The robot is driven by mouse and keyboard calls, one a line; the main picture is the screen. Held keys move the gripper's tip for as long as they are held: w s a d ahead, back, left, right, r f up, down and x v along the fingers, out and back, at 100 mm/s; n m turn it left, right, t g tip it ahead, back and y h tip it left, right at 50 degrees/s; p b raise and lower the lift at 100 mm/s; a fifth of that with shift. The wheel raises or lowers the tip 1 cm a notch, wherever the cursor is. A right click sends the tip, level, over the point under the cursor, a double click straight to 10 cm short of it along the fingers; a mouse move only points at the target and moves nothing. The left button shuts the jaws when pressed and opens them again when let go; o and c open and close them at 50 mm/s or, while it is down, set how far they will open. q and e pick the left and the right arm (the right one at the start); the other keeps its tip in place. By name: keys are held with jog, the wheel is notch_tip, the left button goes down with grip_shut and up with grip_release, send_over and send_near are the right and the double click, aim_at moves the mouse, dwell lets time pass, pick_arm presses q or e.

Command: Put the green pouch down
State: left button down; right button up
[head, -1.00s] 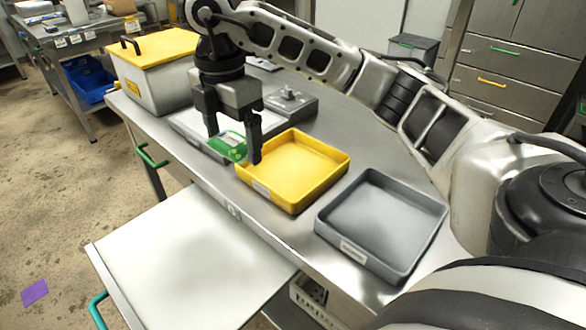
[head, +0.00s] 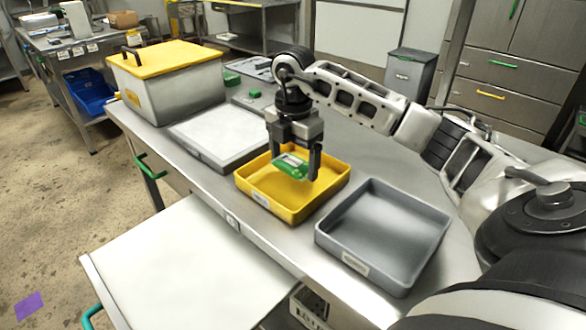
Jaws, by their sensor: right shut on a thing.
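My right gripper (head: 295,168) is over the yellow tray (head: 265,199) on the steel table. It is shut on the green pouch (head: 289,165), which shows between its fingers, inside the tray's outline. I cannot tell whether the pouch touches the tray floor. The yellow tray holds nothing else that I can see. My left gripper is not in view.
A grey tray (head: 360,257) stands to the right, empty. A white-topped plate (head: 219,136) lies to the left, beside a steel box with a yellow lid (head: 165,53). A white pull-out shelf (head: 185,265) juts out in front of the table.

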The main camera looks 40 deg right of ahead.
aim_at(293, 161)
jog(key=shift+f, duration=1.4)
jog(key=shift+f, duration=0.2)
jog(key=o, duration=0.8)
notch_tip(293, 161, up, 12)
jog(key=shift+a+r+p, duration=0.1)
jog(key=shift+r+p, duration=0.15)
jog(key=shift+p, duration=0.25)
